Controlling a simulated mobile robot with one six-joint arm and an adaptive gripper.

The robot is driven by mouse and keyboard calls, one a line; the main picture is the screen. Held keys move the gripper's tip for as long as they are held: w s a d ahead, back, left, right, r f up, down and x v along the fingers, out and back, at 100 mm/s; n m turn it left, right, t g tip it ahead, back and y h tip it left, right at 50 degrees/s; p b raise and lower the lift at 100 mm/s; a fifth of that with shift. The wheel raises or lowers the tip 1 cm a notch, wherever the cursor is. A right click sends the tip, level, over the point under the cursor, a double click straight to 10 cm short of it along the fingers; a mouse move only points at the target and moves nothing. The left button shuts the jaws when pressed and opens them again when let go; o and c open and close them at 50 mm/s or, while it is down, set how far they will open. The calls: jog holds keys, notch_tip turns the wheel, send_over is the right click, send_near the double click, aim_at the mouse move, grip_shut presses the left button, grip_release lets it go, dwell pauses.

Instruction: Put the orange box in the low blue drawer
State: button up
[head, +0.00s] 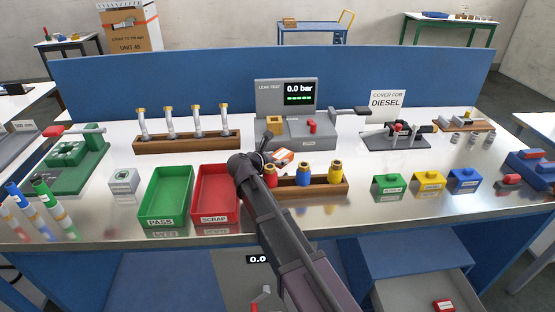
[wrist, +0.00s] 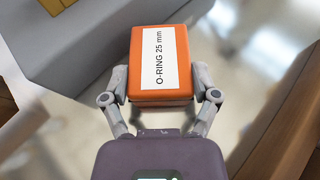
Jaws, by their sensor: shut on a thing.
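The orange box (wrist: 158,62) has a white label reading O-RING 25 mm. My gripper (wrist: 160,97) is shut on it, with one finger on each side, in the wrist view. In the head view the orange box (head: 284,155) is held above the bench, in front of the leak tester and behind the wooden rack; my arm partly hides the gripper. Below the bench at the lower right, an open drawer (head: 402,291) with a grey inside shows, cut off by the picture edge. A red item (head: 444,306) lies in it. Its front is out of view.
The leak tester (head: 308,130) stands just behind the box. A wooden rack (head: 338,188) with several bottles stands in front. Green PASS (head: 148,208) and red SCRAP (head: 234,213) trays are to the left. A blue panel (head: 415,248) lies under the bench edge, above the drawer.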

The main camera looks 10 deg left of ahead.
jog(key=shift+f, duration=0.2)
jog(key=o, duration=1)
jog(key=shift+o, duration=0.2)
jog(key=shift+r, duration=0.2)
jog(key=shift+s+r, duration=0.1)
jog(key=shift+r, duration=0.05)
jog(key=p+v, duration=0.4)
jog(key=v, duration=0.6)
jog(key=shift+s+a+r, duration=0.1)
jog(key=shift+s+a, duration=0.05)
jog(key=shift+s, duration=0.05)
jog(key=shift+s+a+r+p, duration=0.15)
jog(key=shift+s+a+p, duration=0.15)
jog(key=shift+s, duration=0.2)
